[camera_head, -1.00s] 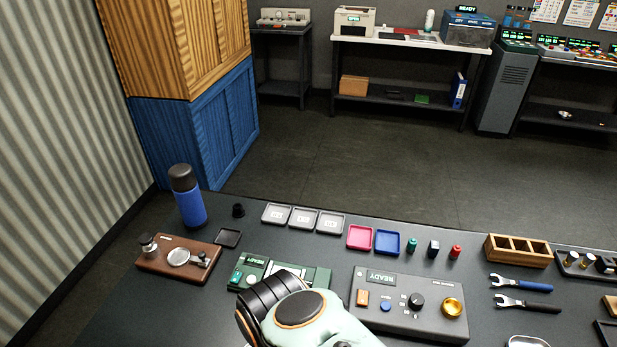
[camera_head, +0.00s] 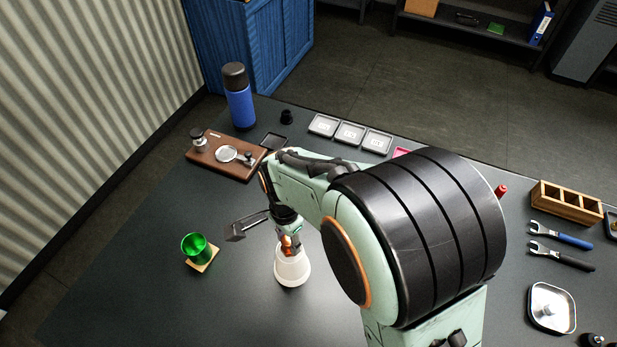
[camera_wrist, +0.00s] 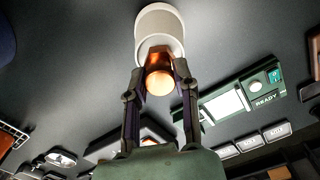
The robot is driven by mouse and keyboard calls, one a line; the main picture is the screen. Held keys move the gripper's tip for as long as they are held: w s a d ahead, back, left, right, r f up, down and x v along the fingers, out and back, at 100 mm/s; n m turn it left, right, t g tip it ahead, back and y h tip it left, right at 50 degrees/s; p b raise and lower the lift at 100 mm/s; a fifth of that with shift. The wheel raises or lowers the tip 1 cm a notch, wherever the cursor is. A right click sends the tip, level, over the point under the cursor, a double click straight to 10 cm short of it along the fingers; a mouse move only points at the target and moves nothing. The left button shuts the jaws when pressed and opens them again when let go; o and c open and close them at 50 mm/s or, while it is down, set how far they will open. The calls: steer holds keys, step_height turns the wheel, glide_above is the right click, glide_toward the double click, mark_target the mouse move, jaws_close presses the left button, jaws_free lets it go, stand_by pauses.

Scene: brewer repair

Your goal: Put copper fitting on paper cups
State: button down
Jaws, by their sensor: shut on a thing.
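The copper fitting (camera_wrist: 160,78) is held between the two fingers of my gripper (camera_wrist: 159,88) in the wrist view. It shows as a small copper spot (camera_head: 287,246) in the head view. The white paper cups (camera_head: 292,269) stand on the dark table, wide end down, left of my arm's large joint. In the wrist view the paper cups (camera_wrist: 158,22) appear just beyond the fitting, which overlaps their near end. The fitting is at the top of the cups; I cannot tell whether they touch.
A green cup (camera_head: 195,246) on a wooden coaster (camera_head: 204,262) stands left of the paper cups. A brown board with metal parts (camera_head: 221,167) and a blue bottle (camera_head: 239,107) are behind. My arm hides much of the table's middle. The table's front left is clear.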

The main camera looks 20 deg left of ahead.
steer(key=shift+f, duration=0.1)
steer(key=c, duration=0.9)
jaws_free()
steer(key=shift+o, duration=0.2)
step_height(320, 180, up, 11)
steer(key=s+d+r+n, duration=0.1)
steer(key=d+r, duration=0.1)
steer(key=d, duration=0.5)
steer(key=d+r+n, duration=0.1)
steer(key=d+r, duration=0.1)
steer(key=d, duration=0.5)
steer(key=s+d+f+n, duration=0.2)
steer(key=s+d+n, duration=0.1)
steer(key=s+d, duration=0.6)
steer(key=shift+s+d+f+n+y, duration=0.2)
steer(key=shift+d+f+n+y, duration=0.2)
steer(key=shift+d, duration=0.3)
